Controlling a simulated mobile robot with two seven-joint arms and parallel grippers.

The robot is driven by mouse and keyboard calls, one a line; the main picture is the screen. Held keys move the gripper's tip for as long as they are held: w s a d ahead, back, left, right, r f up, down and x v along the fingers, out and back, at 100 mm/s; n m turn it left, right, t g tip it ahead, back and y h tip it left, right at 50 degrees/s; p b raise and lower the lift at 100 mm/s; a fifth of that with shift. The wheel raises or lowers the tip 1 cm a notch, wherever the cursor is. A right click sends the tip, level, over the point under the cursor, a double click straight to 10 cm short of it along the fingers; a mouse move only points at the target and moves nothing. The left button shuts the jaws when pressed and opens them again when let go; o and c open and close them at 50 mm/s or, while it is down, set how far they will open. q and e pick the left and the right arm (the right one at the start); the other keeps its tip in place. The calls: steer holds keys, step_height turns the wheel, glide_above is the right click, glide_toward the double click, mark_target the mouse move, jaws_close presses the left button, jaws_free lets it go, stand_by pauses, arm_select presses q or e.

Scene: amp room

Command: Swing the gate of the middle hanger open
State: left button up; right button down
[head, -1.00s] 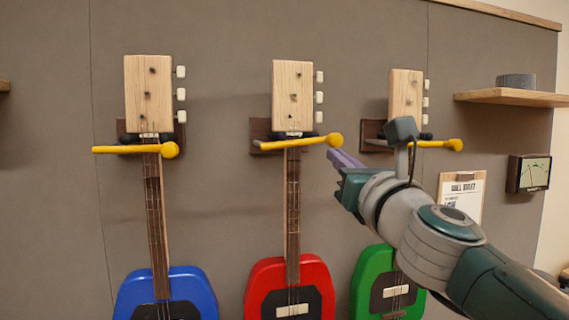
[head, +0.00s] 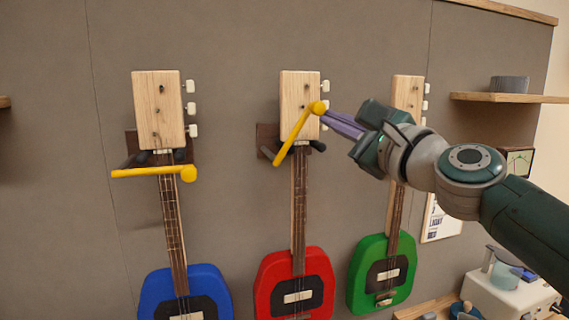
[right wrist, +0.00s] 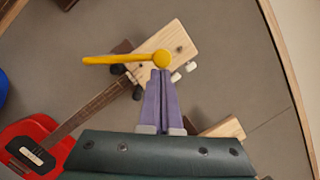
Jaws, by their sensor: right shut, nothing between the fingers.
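The middle hanger (head: 268,141) holds the red guitar (head: 258,283) by its neck. Its yellow gate (head: 295,140) is tilted steeply, with the knobbed end up at the right in front of the headstock. It also shows in the right wrist view (right wrist: 110,59). My right gripper (head: 327,114) is shut and empty, its purple fingertips at the gate's knob, seemingly touching it. In the right wrist view the closed fingers (right wrist: 161,72) end just below the knob. My left gripper is not in view.
The left hanger's yellow gate (head: 150,172) lies level across the blue guitar's neck (head: 170,215). The green guitar (head: 366,262) hangs at the right, its hanger hidden behind my right arm. A shelf (head: 500,97) and a bench with equipment (head: 510,292) are at the right.

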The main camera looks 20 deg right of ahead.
steer(key=a+r+n+g+p, duration=0.2)
steer(key=a+r+n+p, duration=0.1)
steer(key=a+n+p, duration=0.6)
steer(key=shift+s+a+r+n+p, duration=0.15)
steer(key=shift+n+p, duration=0.9)
steer(key=shift+n, duration=0.15)
